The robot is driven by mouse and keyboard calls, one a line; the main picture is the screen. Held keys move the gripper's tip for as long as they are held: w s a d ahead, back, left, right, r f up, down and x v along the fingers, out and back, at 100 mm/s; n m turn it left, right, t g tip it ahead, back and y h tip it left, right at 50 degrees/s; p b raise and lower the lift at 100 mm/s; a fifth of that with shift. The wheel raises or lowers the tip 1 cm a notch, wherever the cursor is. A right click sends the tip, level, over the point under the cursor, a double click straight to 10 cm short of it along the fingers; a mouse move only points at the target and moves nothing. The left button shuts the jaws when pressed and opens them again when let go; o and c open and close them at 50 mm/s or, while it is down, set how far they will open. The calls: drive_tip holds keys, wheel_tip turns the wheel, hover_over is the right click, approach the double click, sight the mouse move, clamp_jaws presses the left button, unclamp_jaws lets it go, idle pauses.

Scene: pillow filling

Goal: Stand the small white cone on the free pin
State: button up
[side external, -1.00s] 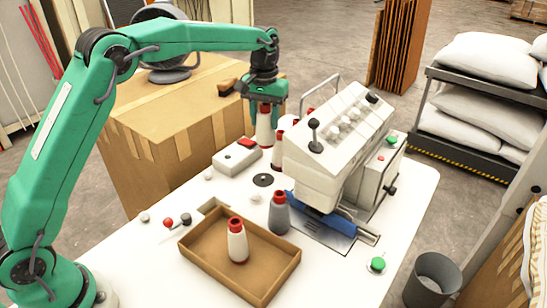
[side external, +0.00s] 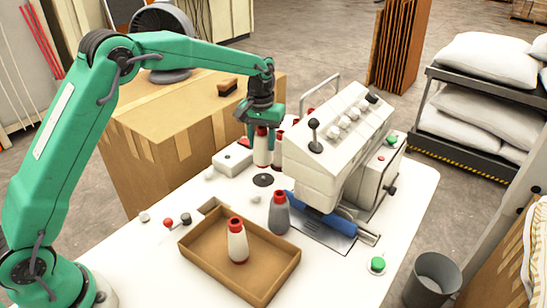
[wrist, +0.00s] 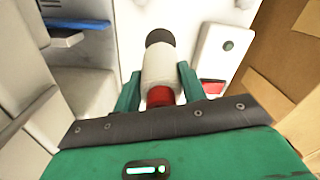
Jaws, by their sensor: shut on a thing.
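My gripper (side external: 262,132) is shut on a white cone (side external: 262,152) with a red top, which it holds upright behind the black disc on the table. In the wrist view the cone (wrist: 160,68) sits between the green fingers (wrist: 160,90), its red top nearest the camera. The black disc (side external: 263,180) lies bare on the white table, and part of it shows past the cone in the wrist view (wrist: 160,37). I cannot make out a pin on it. Another red-topped white cone (side external: 238,245) stands in the brown tray (side external: 205,257).
A grey cone (side external: 279,216) with a red top stands right of the tray. The white sewing machine (side external: 325,150) is close on the right of my gripper. More red-topped cones are partly hidden behind my gripper.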

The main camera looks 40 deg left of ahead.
sight(261, 128)
drive_tip(key=shift+f, duration=1.45)
drive_tip(key=shift+f, duration=1.35)
idle(1.5)
drive_tip(key=o, duration=1.1)
drive_tip(key=shift+o, duration=0.2)
drive_tip(key=shift+r, duration=0.1)
drive_tip(key=shift+r, duration=4.9)
drive_tip(key=shift+s+r, duration=0.1)
